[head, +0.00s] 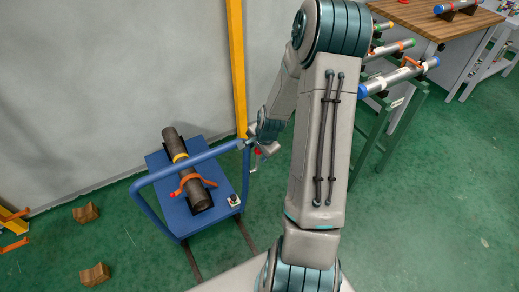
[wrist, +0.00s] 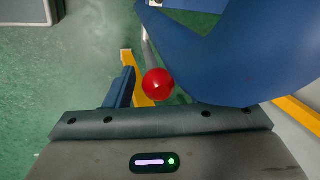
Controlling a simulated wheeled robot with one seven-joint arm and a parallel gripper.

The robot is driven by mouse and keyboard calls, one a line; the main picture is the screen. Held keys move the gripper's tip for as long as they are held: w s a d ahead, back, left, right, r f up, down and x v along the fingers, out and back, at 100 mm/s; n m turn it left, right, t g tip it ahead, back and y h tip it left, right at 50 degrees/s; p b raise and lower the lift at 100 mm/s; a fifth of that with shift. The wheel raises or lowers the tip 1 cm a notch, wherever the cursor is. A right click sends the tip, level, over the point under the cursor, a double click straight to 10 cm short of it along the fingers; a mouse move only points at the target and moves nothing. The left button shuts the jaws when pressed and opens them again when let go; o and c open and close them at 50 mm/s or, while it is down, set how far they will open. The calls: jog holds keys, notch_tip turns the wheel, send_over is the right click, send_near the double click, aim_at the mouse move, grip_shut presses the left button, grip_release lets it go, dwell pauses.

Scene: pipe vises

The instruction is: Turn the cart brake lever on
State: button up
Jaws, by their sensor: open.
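The blue cart (head: 226,187) stands left of my arm in the head view, with its blue tubular handle (head: 140,183) raised. The brake lever is a thin grey rod with a red ball knob (head: 257,152) near the handle's right end. In the wrist view the red knob (wrist: 157,84) is just in front of my gripper's palm, beside the large blue handle tube (wrist: 245,50). My gripper (head: 259,144) is open at the knob. One dark finger (wrist: 121,90) shows left of the knob; the other is hidden behind the tube. I cannot tell whether anything touches.
A dark pipe (head: 188,181) with a yellow band and orange clamp lies on the cart. A yellow post (head: 237,65) stands behind. Green racks and a wooden table (head: 430,20) are right.

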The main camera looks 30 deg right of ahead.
jog(key=shift+r, duration=0.15)
jog(key=v, duration=1.3)
jog(key=shift+r, duration=0.25)
jog(key=shift+s, duration=0.1)
jog(key=s+a+r+n, duration=0.5)
jog(key=a+r+n, duration=0.2)
jog(key=a, duration=0.2)
jog(key=shift+s+g+h, duration=0.3)
jog(key=shift+s+h, duration=0.05)
jog(key=shift+h, duration=0.05)
jog(key=s+a+r+n, duration=0.1)
jog(key=s+a+n, duration=0.1)
jog(key=s, duration=0.1)
jog(key=s+a+r+n, duration=0.1)
jog(key=s+r+n, duration=0.1)
jog(key=s+n, duration=0.1)
jog(key=s+a+r+n, duration=0.2)
jog(key=s, duration=0.1)
jog(key=shift+s+a+r+n, duration=0.15)
jog(key=shift+s+a+n, duration=0.25)
jog(key=shift+c, duration=0.3)
jog(key=shift+s, duration=0.25)
grip_shut()
